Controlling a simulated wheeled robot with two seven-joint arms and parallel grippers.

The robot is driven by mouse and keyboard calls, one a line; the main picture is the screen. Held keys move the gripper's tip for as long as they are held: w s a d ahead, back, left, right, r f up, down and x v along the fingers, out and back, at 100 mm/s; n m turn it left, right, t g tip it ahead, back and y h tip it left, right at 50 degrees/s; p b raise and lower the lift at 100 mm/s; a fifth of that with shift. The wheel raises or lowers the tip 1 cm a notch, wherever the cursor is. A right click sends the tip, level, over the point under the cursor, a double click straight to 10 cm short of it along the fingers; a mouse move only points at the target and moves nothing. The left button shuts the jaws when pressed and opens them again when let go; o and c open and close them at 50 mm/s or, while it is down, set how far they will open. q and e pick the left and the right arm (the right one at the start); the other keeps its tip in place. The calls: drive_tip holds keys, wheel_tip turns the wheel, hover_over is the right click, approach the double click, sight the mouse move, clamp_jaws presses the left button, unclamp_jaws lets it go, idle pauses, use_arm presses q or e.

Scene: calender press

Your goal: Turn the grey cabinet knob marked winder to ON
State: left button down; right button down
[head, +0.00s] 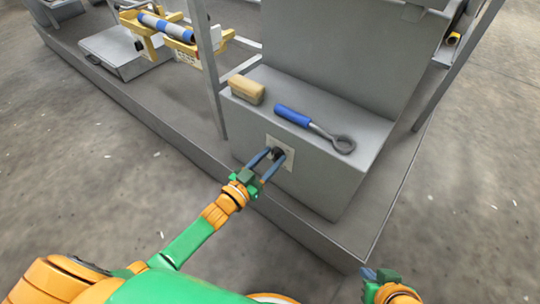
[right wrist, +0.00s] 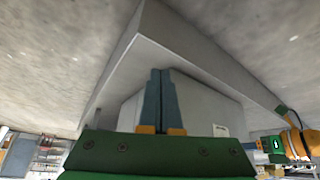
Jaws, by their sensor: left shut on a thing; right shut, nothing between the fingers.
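The grey cabinet (head: 318,176) stands on the grey platform, with a pale plate (head: 289,161) on its front face. A small black knob (head: 278,153) sits on this plate. My left gripper (head: 270,157) reaches the plate, its two blue-grey fingers shut on the knob from either side. The fingers partly hide the knob, and I cannot read its marking or setting. My right gripper (head: 369,274) is low at the bottom right, away from the cabinet front. In the right wrist view my right gripper (right wrist: 161,75) has its fingers together with nothing between them.
On the cabinet's ledge lie a tan block (head: 247,89) and a blue-handled ring tool (head: 312,127). A grey post (head: 210,70) rises left of the cabinet. A yellow frame (head: 182,36) with a blue-and-white roller stands at the back left. The concrete floor in front is clear.

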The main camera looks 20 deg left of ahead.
use_arm(q)
drive_tip(key=m, duration=0.3)
drive_tip(key=shift+d, duration=0.15)
drive_tip(key=shift+s+m, duration=0.1)
drive_tip(key=shift+m, duration=1.2)
drive_tip(key=shift+d+f+m, duration=0.15)
drive_tip(key=shift+d+m, duration=0.05)
drive_tip(key=shift+m, duration=1.4)
use_arm(e)
drive_tip(key=shift+s+d+f+g+h, duration=0.2)
drive_tip(key=shift+s+g, duration=0.25)
drive_tip(key=shift+s, duration=0.3)
drive_tip(key=shift+s+d+f+g, duration=0.15)
drive_tip(key=shift+s+f+g, duration=0.2)
drive_tip(key=shift+s, duration=0.4)
drive_tip(key=shift+s+d+f+g+h, duration=0.15)
drive_tip(key=shift+s+g, duration=0.35)
drive_tip(key=shift+s, duration=0.25)
use_arm(q)
drive_tip(key=shift+m, duration=0.3)
drive_tip(key=shift+c, duration=1.7)
unclamp_jaws()
drive_tip(key=shift+s+p, duration=0.1)
drive_tip(key=shift+p, duration=0.2)
use_arm(e)
drive_tip(key=shift+r, duration=0.1)
